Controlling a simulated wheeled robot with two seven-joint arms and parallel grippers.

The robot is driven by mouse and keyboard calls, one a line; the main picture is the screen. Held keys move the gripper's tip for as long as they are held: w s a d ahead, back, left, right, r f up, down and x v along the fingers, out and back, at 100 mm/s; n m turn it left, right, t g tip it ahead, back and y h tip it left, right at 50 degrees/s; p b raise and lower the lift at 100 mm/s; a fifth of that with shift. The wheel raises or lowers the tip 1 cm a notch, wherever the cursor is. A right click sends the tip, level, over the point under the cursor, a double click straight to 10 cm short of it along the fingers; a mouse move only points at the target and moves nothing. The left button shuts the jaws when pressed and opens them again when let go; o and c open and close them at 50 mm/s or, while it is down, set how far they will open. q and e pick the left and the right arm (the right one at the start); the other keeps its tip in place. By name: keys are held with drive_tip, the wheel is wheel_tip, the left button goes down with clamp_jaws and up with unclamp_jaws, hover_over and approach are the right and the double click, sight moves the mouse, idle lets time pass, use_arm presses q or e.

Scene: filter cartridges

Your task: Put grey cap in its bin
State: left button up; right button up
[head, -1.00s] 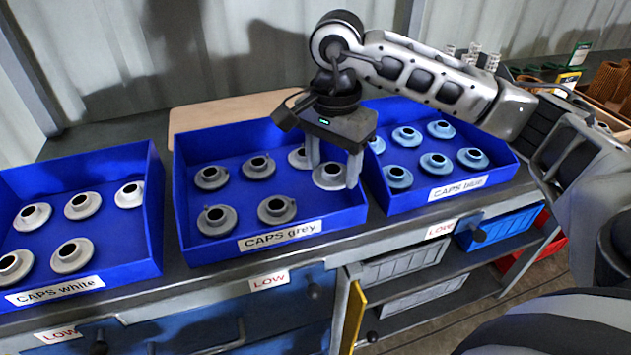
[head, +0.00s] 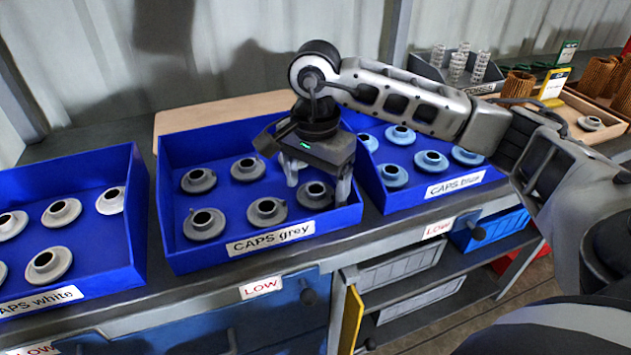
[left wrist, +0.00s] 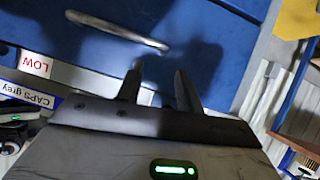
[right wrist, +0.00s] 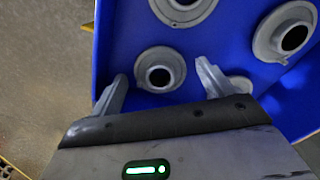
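The blue bin labelled "CAPS grey" (head: 172,240) stands on the bench in the head view, with several grey caps inside. One grey cap (head: 314,194) sits upright in its front right corner. My right gripper (head: 317,190) is over that corner, fingers pointing down on either side of this cap. In the right wrist view this cap (right wrist: 160,70) lies between the spread fingertips, with a gap on both sides. Another cap (right wrist: 240,86) is partly hidden behind a finger. My left gripper (left wrist: 159,82) is open and empty, in front of a blue drawer; the head view does not show it.
The bin "CAPS white" (head: 140,225) stands to the left and the bin "CAPS blue" (head: 485,170) close to the right. A wooden board (head: 215,112) lies behind the grey bin. A loose cap (head: 590,123) is in a wooden tray at the far right.

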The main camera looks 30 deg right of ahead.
sight(315, 188)
use_arm(q)
drive_tip(key=shift+r, duration=0.1)
use_arm(e)
drive_tip(key=shift+r, duration=0.1)
drive_tip(key=shift+r, duration=0.3)
use_arm(q)
drive_tip(key=shift+r+p, duration=0.25)
drive_tip(key=shift+p, duration=0.75)
use_arm(e)
wheel_tip(315, 188, up, 12)
drive_tip(key=shift+f, duration=0.25)
use_arm(q)
drive_tip(key=shift+r, duration=0.1)
